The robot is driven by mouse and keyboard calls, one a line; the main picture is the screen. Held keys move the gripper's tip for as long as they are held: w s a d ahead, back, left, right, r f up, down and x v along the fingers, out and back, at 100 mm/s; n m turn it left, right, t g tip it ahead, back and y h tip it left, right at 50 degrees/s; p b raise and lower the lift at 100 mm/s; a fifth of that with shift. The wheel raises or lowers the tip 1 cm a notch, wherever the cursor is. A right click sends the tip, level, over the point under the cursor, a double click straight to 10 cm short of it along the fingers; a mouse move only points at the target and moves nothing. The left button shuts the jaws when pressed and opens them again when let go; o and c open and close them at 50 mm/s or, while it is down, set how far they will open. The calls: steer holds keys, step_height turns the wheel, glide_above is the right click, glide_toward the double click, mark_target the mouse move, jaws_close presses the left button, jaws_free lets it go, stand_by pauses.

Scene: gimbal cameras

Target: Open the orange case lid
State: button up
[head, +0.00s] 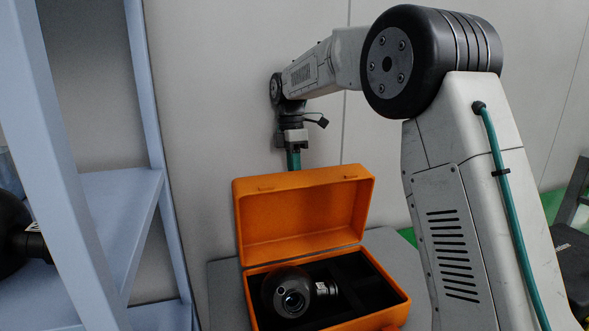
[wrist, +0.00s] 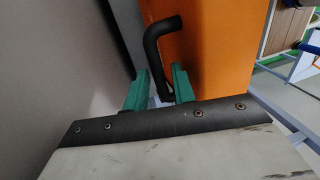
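The orange case (head: 388,318) stands with its lid (head: 303,215) swung up to about upright, in the head view. Inside the case, a dark round gimbal camera (head: 290,292) sits in black padding. My gripper (head: 293,160) points down behind the lid's top edge, its lower part hidden by the lid. In the wrist view the two green fingers of my gripper (wrist: 160,70) are apart, with visible room between them. A bent black handle (wrist: 152,50) on the lid's orange outer face (wrist: 222,45) reaches down between the fingers, close to the right one.
The case rests on a grey surface (head: 223,285). A blue-grey shelf frame (head: 110,215) stands at the left, with a dark object (head: 12,235) on it. A pale wall (head: 225,90) is close behind my gripper. A dark chair-like object (head: 575,260) is at the right.

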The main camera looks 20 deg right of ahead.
steer(key=shift+o, duration=0.2)
steer(key=shift+d+r, duration=0.1)
steer(key=shift+r, duration=0.1)
steer(key=shift+r, duration=0.25)
steer(key=r, duration=0.3)
steer(key=shift+s, duration=0.25)
steer(key=s+r, duration=0.1)
steer(key=s, duration=1.4)
steer(key=shift+s, duration=0.25)
steer(key=shift+r, duration=0.1)
